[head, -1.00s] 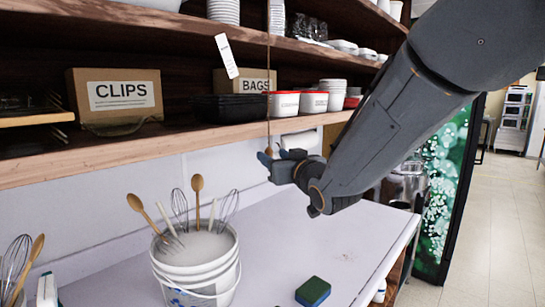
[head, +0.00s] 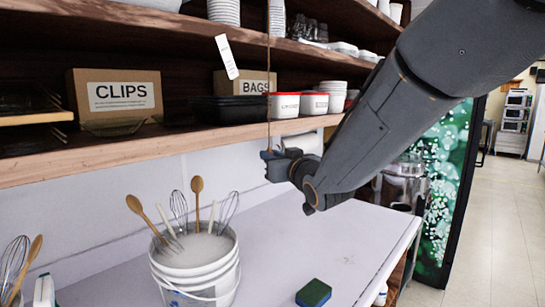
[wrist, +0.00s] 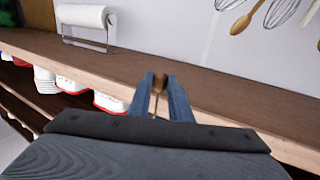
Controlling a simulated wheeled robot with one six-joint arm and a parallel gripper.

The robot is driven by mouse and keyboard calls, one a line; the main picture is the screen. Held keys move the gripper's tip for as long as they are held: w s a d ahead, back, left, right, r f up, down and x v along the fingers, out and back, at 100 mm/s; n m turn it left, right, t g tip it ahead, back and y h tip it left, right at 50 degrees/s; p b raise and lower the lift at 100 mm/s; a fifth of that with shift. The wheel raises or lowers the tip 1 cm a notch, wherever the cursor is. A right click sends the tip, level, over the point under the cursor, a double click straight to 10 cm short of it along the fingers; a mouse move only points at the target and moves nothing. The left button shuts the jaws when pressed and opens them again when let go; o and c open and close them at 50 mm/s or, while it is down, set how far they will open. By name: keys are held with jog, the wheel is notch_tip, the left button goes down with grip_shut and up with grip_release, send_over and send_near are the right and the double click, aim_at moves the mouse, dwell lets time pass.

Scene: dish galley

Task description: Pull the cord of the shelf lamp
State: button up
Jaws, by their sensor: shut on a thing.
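The lamp cord (head: 269,90) is a thin line hanging straight down in front of the shelves in the head view. My gripper (head: 271,154) is at the cord's lower end, just below the front edge of the lower shelf. In the wrist view my gripper (wrist: 160,82) has its two blue fingers closed on a small brown wooden pull (wrist: 158,84) at the cord's end. The lamp itself is not in view.
A white bucket (head: 200,278) with spoons and whisks stands on the counter (head: 290,235), below and left of my gripper.

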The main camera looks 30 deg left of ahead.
jog(key=shift+f, duration=0.1)
jog(key=shift+f+b, duration=0.65)
jog(key=shift+f, duration=0.1)
jog(key=shift+r, duration=0.6)
jog(key=o, duration=1.1)
